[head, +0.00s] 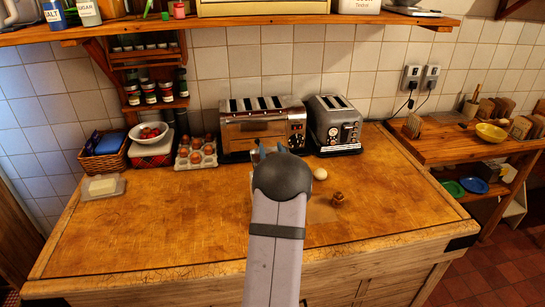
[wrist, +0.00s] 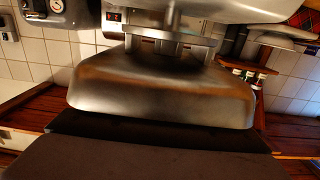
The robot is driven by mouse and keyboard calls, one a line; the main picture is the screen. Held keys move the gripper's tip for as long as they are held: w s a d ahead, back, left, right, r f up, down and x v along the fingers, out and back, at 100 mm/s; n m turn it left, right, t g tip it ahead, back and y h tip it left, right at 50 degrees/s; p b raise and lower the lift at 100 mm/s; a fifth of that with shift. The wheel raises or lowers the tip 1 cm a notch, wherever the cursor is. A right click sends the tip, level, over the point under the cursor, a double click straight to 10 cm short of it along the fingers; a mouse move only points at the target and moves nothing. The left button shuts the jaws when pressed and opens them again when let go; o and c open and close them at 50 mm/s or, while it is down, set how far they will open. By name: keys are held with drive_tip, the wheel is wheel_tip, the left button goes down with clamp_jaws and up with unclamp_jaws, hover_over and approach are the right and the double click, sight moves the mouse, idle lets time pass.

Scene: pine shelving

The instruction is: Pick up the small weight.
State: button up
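A small brass-coloured piece that looks like the small weight (head: 338,199) stands on the wooden worktop, right of my arm in the head view. My gripper (head: 272,150) is left of it and farther back, in front of the large toaster. The dark round wrist hides most of the gripper, and only small grey tips show beyond it. I cannot tell whether they are open or shut. The wrist view is filled by a large metallic shape, and I cannot make out the weight there.
A white egg-like ball (head: 320,174) lies just behind the weight. A large toaster (head: 262,126), a smaller toaster (head: 335,125) and an egg tray (head: 196,153) line the back. A butter dish (head: 102,187) sits at left. The right front worktop is clear.

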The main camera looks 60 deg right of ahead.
drive_tip(key=shift+x, duration=0.9)
drive_tip(key=shift+c, duration=0.3)
clamp_jaws()
drive_tip(key=shift+r, duration=0.1)
wheel_tip(320, 180, up, 10)
drive_tip(key=b, duration=0.2)
drive_tip(key=shift+b, duration=0.3)
